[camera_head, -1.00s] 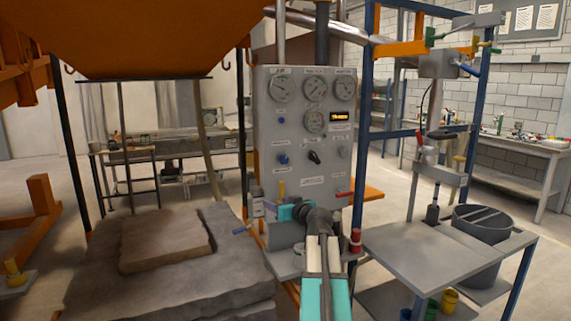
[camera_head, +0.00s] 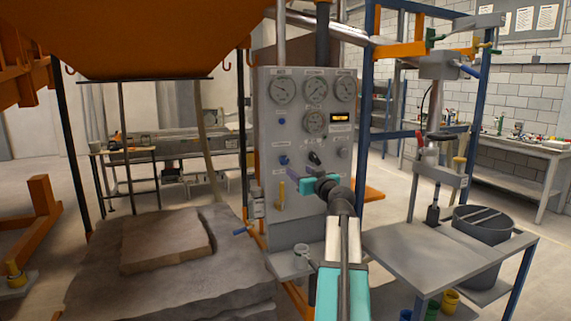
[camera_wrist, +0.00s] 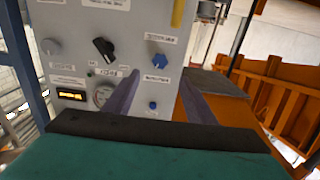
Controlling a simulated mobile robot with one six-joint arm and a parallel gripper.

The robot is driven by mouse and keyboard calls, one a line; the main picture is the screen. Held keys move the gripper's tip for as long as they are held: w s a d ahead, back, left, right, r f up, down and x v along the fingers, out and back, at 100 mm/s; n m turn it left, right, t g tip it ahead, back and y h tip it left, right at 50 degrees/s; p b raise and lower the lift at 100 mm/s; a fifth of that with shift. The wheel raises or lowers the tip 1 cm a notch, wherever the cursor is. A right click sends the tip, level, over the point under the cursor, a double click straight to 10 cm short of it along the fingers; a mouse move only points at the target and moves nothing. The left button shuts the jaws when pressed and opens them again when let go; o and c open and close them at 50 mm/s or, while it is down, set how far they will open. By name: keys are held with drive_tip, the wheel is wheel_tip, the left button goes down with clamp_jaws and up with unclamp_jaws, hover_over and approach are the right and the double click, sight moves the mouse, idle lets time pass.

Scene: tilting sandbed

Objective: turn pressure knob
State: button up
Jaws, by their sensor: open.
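A grey control panel (camera_head: 267,205) carries several knobs under round gauges. A black pointer knob (camera_head: 314,158) sits mid-panel, with a blue knob (camera_head: 284,160) to its left and a grey knob (camera_head: 342,152) to its right. The labels are too blurred to tell which is the pressure knob. My gripper (camera_head: 294,174) is open and empty in front of the panel, just below these knobs. In the wrist view, the blue knob (camera_wrist: 159,60) shows between the purple fingers (camera_wrist: 160,76), apart from them. The black knob (camera_wrist: 103,48) and grey knob (camera_wrist: 50,46) lie left of the fingers.
A yellow handle (camera_head: 281,195) stands out low on the panel. A small blue knob (camera_head: 282,121) is higher up. A grey bench (camera_head: 410,245) with a bin (camera_head: 484,245) is at right. Stone slabs (camera_head: 165,240) lie at left under the orange hopper (camera_head: 150,40).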

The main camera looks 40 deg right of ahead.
sight(285, 162)
drive_tip(key=p+x, duration=0.3)
drive_tip(key=x, duration=0.8)
drive_tip(key=shift+w+d+r, duration=0.1)
drive_tip(key=shift+w+r, duration=0.05)
drive_tip(key=shift+w, duration=0.1)
drive_tip(key=shift+p+x, duration=0.5)
drive_tip(key=shift+x, duration=0.35)
drive_tip(key=shift+c, duration=0.5)
